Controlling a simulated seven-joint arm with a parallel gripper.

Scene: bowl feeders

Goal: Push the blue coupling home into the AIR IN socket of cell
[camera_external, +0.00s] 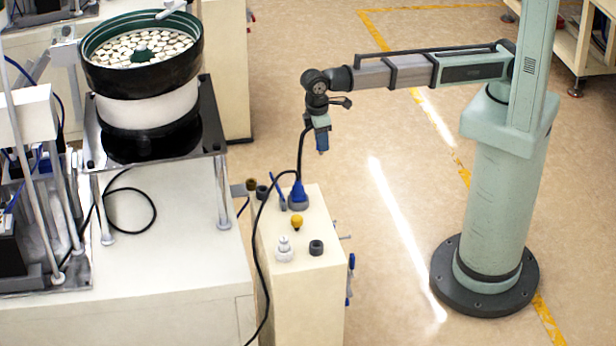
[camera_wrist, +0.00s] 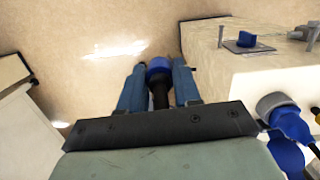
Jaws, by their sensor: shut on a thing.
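My gripper (camera_external: 321,147) hangs above and to the right of the cream cabinet (camera_external: 318,290) in the external view, clear of its top. In the wrist view its two blue fingers (camera_wrist: 159,80) are shut on the blue coupling (camera_wrist: 158,65), a blue ring with a dark body. The coupling is apart from the cabinet and points toward the floor. In the external view I cannot separate it from the fingers. No AIR IN label is readable, so I cannot tell which fitting is that socket.
The cabinet top carries a blue connector (camera_external: 298,197), a yellow knob (camera_external: 297,222), a white fitting (camera_external: 285,250) and a black fitting (camera_external: 316,247). A black cable loops past its left side. A bowl feeder (camera_external: 145,85) stands at left. Floor between cabinet and my base is clear.

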